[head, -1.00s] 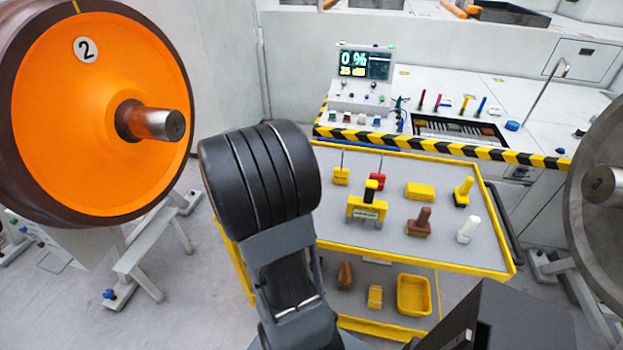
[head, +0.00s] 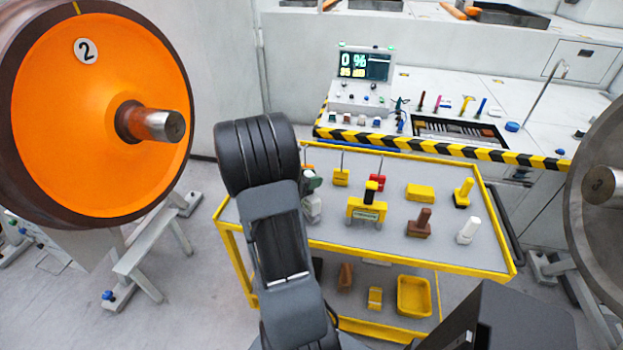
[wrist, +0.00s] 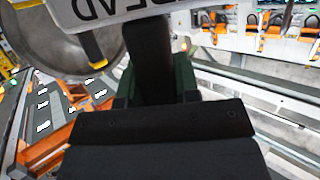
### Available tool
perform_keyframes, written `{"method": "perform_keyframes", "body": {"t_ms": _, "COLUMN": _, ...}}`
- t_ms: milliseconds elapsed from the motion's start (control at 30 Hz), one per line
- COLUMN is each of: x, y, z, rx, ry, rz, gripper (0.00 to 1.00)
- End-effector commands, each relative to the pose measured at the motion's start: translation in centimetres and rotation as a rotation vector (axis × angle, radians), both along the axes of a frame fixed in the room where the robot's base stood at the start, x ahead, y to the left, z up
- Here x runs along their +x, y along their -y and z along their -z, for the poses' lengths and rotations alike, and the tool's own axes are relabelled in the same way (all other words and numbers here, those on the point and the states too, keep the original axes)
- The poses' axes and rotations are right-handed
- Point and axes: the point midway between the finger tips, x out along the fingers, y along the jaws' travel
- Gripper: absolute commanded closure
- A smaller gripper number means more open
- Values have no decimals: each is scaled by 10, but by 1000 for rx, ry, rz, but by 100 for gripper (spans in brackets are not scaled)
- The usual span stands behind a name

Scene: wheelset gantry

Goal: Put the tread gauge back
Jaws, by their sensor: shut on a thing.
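In the wrist view my gripper (wrist: 155,88) is shut on the dark upright handle of the tread gauge. The gauge's white plate (wrist: 85,12) shows at the top edge with the letters "EAD", cut off by the frame and partly behind the handle. Yellow parts hang below the plate. In the head view my arm hides my gripper and the gauge. The grey-topped trolley (head: 395,245) with yellow edges stands beyond my arm and carries several tools. A yellow gauge with a black grip (head: 366,210) stands upright on it.
A white and green item (head: 312,207) stands beside my arm. A brown block (head: 419,224), a white post (head: 468,230) and a yellow block (head: 420,191) are also on the trolley. An orange wheel (head: 70,110) is at left, a grey wheel (head: 600,200) at right.

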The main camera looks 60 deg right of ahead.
Motion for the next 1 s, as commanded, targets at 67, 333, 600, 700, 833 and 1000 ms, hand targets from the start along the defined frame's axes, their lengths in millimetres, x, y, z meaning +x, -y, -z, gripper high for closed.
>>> {"method": "perform_keyframes", "body": {"t_ms": 67, "x": 0, "y": 0, "z": 0, "rx": -3, "ry": 1, "rz": 0, "gripper": 100}}
{"method": "perform_keyframes", "body": {"t_ms": 333, "x": 0, "y": 0, "z": 1, "rx": -2, "ry": 1, "rz": 0, "gripper": 100}}
{"method": "perform_keyframes", "body": {"t_ms": 600, "x": 0, "y": 0, "z": 2, "rx": 0, "ry": 1, "rz": 0, "gripper": 48}}
{"method": "perform_keyframes", "body": {"t_ms": 700, "x": 0, "y": 0, "z": 2, "rx": 0, "ry": 1, "rz": 0, "gripper": 45}}
{"method": "perform_keyframes", "body": {"t_ms": 833, "x": 0, "y": 0, "z": 2, "rx": 0, "ry": 1, "rz": 0, "gripper": 45}}
{"method": "perform_keyframes", "body": {"t_ms": 1000, "x": 4, "y": -6, "z": -1, "rx": -1, "ry": 2, "rz": -3, "gripper": 45}}
